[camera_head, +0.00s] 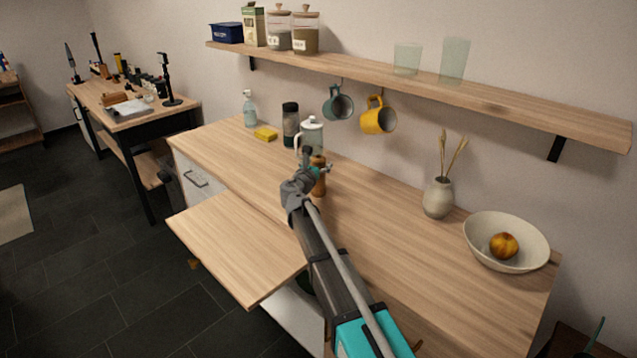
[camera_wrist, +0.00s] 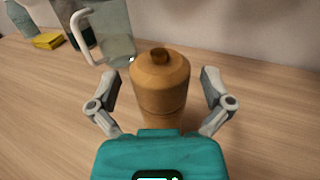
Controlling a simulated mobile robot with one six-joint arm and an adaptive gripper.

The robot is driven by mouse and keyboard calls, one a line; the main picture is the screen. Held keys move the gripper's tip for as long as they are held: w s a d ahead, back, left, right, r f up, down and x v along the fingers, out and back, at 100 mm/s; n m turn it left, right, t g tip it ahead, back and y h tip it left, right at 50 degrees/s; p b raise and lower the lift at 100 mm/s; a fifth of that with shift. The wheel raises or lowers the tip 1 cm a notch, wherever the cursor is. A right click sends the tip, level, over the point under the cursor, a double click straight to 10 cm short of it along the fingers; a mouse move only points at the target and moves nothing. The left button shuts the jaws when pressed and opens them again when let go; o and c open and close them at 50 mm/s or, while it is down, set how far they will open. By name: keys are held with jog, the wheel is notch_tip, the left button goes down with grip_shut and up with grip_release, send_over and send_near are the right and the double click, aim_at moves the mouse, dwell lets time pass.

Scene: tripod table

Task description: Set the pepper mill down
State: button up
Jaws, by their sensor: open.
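The pepper mill (camera_wrist: 160,85) is a brown wooden turned body with a small knob on top. It stands upright on the wooden counter (camera_head: 390,225), in the middle of the wrist view. In the head view the pepper mill (camera_head: 319,176) is partly hidden behind my gripper (camera_head: 318,168). In the wrist view my gripper (camera_wrist: 162,105) is open, with one finger on each side of the mill and a visible gap on both sides. The mill's base is hidden by the teal gripper body.
A glass jug with a white handle (camera_head: 312,136) stands close behind the mill. A dark cylinder (camera_head: 290,124), yellow sponge (camera_head: 266,134) and spray bottle (camera_head: 249,108) stand further left. A vase (camera_head: 438,197) and bowl (camera_head: 480,238) are at right. Mugs hang below the shelf (camera_head: 380,74).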

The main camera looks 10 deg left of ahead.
jog(key=shift+w+d, duration=0.1)
jog(key=shift+w, duration=0.25)
dwell(0.3)
jog(key=c, duration=1.3)
